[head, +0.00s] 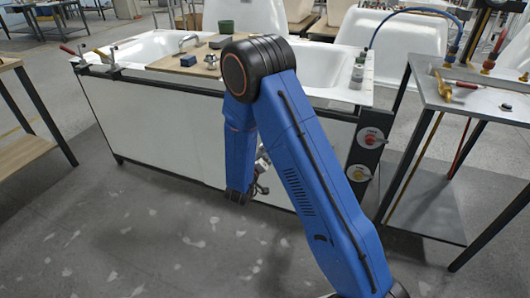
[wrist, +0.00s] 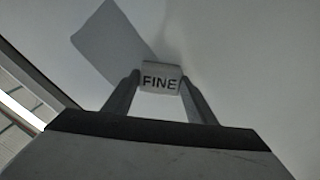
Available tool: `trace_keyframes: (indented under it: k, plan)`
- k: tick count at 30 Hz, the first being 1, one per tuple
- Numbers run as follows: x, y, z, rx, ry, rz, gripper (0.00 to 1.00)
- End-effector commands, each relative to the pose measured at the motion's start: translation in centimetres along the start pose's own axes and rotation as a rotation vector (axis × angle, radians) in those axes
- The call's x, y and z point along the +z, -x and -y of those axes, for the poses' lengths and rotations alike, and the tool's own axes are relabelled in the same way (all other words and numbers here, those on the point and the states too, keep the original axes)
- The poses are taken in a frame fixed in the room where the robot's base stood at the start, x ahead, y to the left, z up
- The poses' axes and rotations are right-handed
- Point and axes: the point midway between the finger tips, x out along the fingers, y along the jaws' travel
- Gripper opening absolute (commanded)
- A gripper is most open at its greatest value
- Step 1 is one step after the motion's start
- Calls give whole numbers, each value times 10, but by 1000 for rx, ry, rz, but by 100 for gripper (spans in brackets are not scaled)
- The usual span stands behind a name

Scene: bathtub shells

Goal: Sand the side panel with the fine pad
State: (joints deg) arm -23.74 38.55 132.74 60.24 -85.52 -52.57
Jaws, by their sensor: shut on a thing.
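The side panel (head: 150,125) is the long white front of the bathtub stand, set in a dark frame. The fine pad (wrist: 160,78) is a small pale block marked FINE in the wrist view. My gripper (wrist: 160,88) is shut on it, one finger on each side. A pale surface fills the view behind the pad, with a darker grey patch (wrist: 108,42) to its upper left. I cannot tell whether the pad touches that surface. In the head view my gripper (head: 262,172) is low before the panel, partly hidden by my blue arm, and the pad cannot be made out.
A wooden board (head: 185,63) lies across the white bathtub (head: 335,68) with a blue block (head: 187,60) and other small items. A metal side table (head: 480,98) stands at right, a wooden table (head: 25,150) at left. The floor before the panel is clear.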

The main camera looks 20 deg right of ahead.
Motion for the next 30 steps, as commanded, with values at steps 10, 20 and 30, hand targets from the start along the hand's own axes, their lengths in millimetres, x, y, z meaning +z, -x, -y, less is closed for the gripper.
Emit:
trace_keyframes:
  k: [10,20,30]
  plan:
    - [12,1,-12,0,1,0,30]
    - [28,2,-28,0,0,0,30]
    - [24,-2,-25,0,-2,-1,30]
